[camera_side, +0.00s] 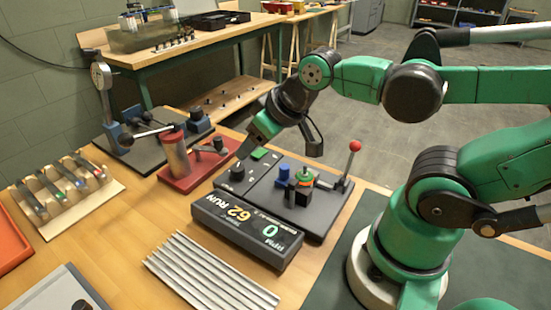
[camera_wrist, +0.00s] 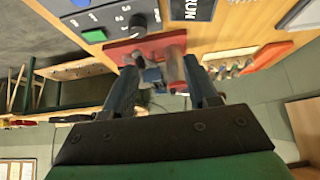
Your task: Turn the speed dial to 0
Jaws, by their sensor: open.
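The speed dial is a black knob (camera_wrist: 138,21) with white numbers beside it on a dark control panel. It also shows small in the side view (camera_side: 237,172), near the green button (camera_side: 260,153). I cannot tell which number it points at. The green button shows in the wrist view (camera_wrist: 95,35) too. My gripper (camera_wrist: 160,67) is open and empty, its two dark fingers apart. In the side view my gripper (camera_side: 246,150) is tilted down, above and close to the panel by the dial. Whether a finger touches the panel is unclear.
A display (camera_side: 246,227) reads 0, 62 and RUN. A red fixture (camera_side: 197,165) with a cylinder stands just left of the panel. A thruster rig (camera_side: 302,186) and a red-topped lever (camera_side: 350,165) stand to its right. Metal rails (camera_side: 208,275) lie in front.

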